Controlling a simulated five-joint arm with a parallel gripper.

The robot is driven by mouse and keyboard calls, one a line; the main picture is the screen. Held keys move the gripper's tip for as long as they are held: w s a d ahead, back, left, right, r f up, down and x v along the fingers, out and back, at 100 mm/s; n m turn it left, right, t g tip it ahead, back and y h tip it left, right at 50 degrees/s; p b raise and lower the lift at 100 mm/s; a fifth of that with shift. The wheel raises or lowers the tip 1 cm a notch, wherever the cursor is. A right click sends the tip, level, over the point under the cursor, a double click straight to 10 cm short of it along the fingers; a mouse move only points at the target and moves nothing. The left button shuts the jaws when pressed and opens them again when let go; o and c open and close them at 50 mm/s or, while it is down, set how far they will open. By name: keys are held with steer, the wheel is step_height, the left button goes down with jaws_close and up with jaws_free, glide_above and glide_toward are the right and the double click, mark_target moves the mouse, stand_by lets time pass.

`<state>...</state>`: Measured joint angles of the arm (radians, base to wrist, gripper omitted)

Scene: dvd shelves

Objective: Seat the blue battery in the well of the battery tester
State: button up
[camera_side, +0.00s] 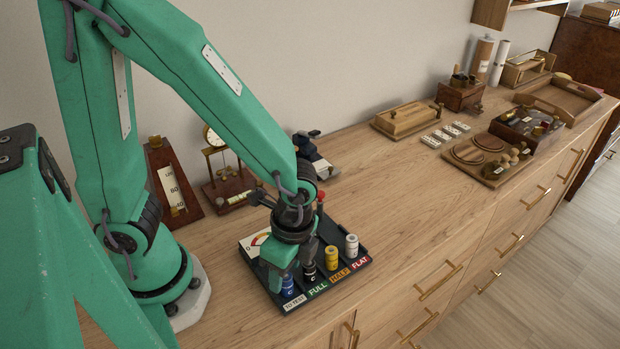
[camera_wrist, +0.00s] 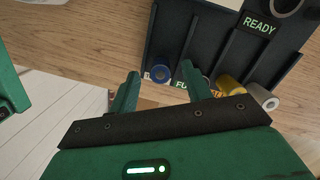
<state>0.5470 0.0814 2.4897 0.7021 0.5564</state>
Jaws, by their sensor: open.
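The blue battery (camera_side: 287,287) stands upright in the TO TEST lane of the dark tester tray (camera_side: 322,289). The tester's dial (camera_side: 257,240) is at the tray's back left, partly hidden by my gripper. A round well (camera_wrist: 285,4) beside the READY label is cut by the wrist view's top edge.
A black battery (camera_side: 310,273) stands close right of the blue one, in the FULL lane. A yellow battery (camera_side: 332,258) and a white battery (camera_side: 351,245) stand further right. Dividers separate the lanes. A metronome (camera_side: 172,190) and a clock stand (camera_side: 228,187) are behind.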

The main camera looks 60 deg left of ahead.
steer(key=shift+s+f, duration=0.1)
steer(key=shift+f, duration=0.45)
jaws_close()
steer(key=shift+r, duration=0.25)
steer(key=shift+r, duration=1.6)
steer(key=shift+s+r, duration=0.1)
steer(key=shift+r, duration=0.25)
steer(key=s+d+r, duration=0.5)
steer(key=s+r, duration=0.1)
steer(key=s, duration=0.4)
steer(key=shift+d+r+t, duration=0.15)
steer(key=shift+r+t, duration=0.2)
steer(key=shift+t, duration=0.05)
